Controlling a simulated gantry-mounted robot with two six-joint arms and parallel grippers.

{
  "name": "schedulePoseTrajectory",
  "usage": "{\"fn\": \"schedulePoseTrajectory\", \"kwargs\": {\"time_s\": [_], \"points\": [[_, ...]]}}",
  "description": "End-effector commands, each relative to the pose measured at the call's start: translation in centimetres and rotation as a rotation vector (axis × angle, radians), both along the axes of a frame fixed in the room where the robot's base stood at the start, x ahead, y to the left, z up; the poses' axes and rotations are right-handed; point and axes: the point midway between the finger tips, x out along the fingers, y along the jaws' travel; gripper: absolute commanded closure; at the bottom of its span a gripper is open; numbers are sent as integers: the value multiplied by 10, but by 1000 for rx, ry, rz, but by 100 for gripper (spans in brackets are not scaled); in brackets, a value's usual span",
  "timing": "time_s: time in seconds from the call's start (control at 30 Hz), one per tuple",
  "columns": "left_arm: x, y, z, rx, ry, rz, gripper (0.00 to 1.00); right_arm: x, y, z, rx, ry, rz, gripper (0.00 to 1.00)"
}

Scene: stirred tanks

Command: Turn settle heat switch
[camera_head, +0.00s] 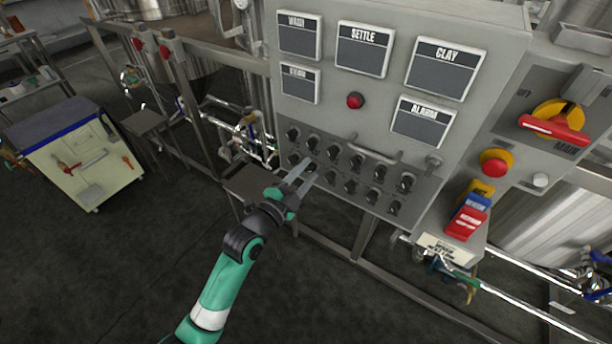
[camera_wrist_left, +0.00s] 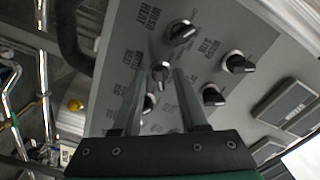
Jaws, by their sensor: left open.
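Two rows of black knob switches sit on the lower part of the grey control panel (camera_head: 340,115). My left gripper (camera_head: 304,173) is open at the lower left switches, its fingers pointing at the panel. In the left wrist view the open fingers (camera_wrist_left: 156,88) reach toward the panel, with one small knob (camera_wrist_left: 160,72) showing between their tips. I cannot tell whether they touch it. A knob (camera_wrist_left: 181,32) by a label reading WASH HEAT is above. My right gripper is not in view.
The SETTLE display (camera_head: 363,50) and a red lamp (camera_head: 355,100) are above the switches. A handle bar (camera_head: 372,151) sticks out there. At the right are a red-yellow main switch (camera_head: 555,122) and a red button (camera_head: 494,163). A cart (camera_head: 80,165) stands left.

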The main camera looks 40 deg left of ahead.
Motion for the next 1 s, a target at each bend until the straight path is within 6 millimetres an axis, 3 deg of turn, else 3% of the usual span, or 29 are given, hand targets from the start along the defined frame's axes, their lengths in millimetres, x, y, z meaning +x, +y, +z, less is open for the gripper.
{"fn": "schedulePoseTrajectory", "kwargs": {"time_s": [0.17,0.43,1.0], "points": [[0,0,0,0,0,0,57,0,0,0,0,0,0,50],[0,0,0,0,0,0,100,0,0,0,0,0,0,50],[0,0,1,-78,-13,0,100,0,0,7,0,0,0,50]]}}
